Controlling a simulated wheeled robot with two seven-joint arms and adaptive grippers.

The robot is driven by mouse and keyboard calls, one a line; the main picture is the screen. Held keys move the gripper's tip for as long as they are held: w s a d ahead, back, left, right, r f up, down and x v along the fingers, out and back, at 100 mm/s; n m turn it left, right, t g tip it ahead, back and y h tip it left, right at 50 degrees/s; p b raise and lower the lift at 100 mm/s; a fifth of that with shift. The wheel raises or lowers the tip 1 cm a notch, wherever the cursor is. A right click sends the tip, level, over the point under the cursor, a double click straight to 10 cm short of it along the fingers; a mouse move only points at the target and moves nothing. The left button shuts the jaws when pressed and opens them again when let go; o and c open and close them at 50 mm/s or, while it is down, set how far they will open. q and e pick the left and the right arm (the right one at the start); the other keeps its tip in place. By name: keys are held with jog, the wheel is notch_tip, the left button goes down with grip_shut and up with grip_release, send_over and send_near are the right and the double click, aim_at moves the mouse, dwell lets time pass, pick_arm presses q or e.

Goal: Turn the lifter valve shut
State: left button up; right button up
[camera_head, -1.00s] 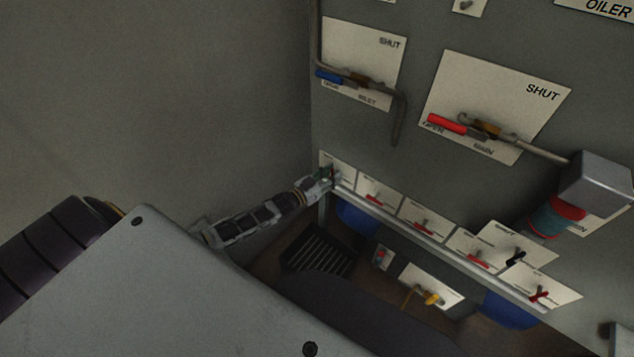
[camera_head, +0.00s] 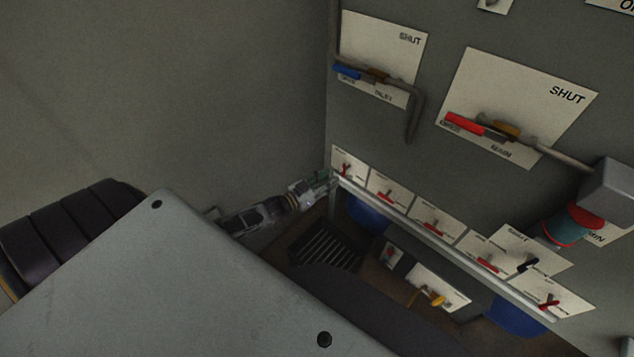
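My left gripper (camera_head: 327,181) is small in the head view, at the left end of a row of small valves on the grey panel. It is just left of and below the leftmost small valve, whose red handle (camera_head: 345,168) stands steeply on a white plate (camera_head: 352,161). A small gap seems to lie between them. The fingers are too small to tell if they are open or shut. No label reading lifter is legible, so I cannot tell by name which valve it is. My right gripper is not in view.
More small valves with red handles (camera_head: 387,197) run along the row to the right, lying flatter. A pale rail (camera_head: 440,245) edges the row. Above are a blue-handled valve (camera_head: 347,72) and a larger red-handled one (camera_head: 463,123). A bare wall (camera_head: 200,90) stands left.

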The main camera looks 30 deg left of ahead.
pick_arm(q)
jog(key=shift+v, duration=2.25)
jog(key=shift+s, duration=0.1)
